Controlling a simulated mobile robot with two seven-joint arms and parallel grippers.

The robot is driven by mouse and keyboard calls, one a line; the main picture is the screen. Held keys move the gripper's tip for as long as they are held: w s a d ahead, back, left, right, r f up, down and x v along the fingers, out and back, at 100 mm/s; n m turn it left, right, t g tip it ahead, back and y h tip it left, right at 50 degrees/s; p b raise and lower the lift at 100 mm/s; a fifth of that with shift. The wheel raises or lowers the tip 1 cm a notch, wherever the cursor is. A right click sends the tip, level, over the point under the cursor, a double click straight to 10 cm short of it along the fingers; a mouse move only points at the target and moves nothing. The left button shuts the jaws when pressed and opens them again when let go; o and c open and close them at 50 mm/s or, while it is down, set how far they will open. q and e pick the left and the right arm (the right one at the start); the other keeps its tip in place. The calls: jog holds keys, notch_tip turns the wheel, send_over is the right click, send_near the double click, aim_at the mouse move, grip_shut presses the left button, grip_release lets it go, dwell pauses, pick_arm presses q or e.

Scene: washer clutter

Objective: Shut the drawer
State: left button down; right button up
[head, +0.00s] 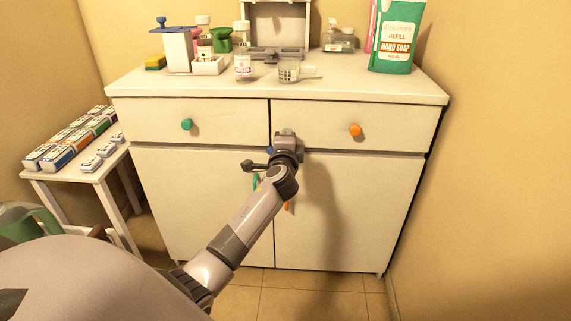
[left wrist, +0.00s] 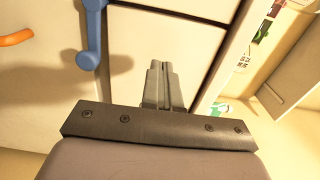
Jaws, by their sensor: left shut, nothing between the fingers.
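A white cabinet (head: 348,205) has two drawers side by side under its top. The left drawer (head: 225,113) has a green knob (head: 187,125). The right drawer (head: 395,122) has an orange knob (head: 355,130). Both fronts look nearly flush; I cannot tell whether either stands slightly out. My left gripper (head: 285,134) is shut and empty in front of the right drawer's left end, near the seam between the drawers. Its closed fingers (left wrist: 160,72) show in the left wrist view against a pale panel; contact is unclear. My right gripper is out of view.
Bottles, a caddy and a green hand soap pack (head: 398,38) stand on the cabinet top. A small white table (head: 92,175) with boxes stands at left. A blue handle (left wrist: 91,45) and an orange handle (left wrist: 16,38) show in the left wrist view. A wall closes the right side.

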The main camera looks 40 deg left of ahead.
pick_arm(q)
jog(key=p+v, duration=0.2)
jog(key=v, duration=0.7)
jog(key=s+d+f+n+g+h, duration=0.1)
jog(key=s+d+f+n+h, duration=0.1)
jog(key=s+d+f+h, duration=0.4)
jog(key=s+d+f+n+g+h, duration=0.1)
jog(key=s+d+f, duration=0.35)
jog(key=f, duration=0.35)
jog(key=s+d+f+n+g+h, duration=0.1)
jog(key=s+d+f+n+h, duration=0.2)
jog(key=s+d, duration=0.35)
jog(key=s+d+f+n+g+h, duration=0.2)
jog(key=s+d+f+n+h, duration=0.15)
jog(key=s, duration=0.55)
notch_tip(320, 180, up, 15)
jog(key=a+y+p, duration=0.1)
jog(key=p, duration=1.6)
jog(key=shift+m, duration=0.35)
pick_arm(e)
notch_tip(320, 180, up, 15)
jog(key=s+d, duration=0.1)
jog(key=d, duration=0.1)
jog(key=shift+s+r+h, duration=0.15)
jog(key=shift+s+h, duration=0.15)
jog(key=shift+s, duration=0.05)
pick_arm(q)
jog(key=shift+s+f, duration=0.1)
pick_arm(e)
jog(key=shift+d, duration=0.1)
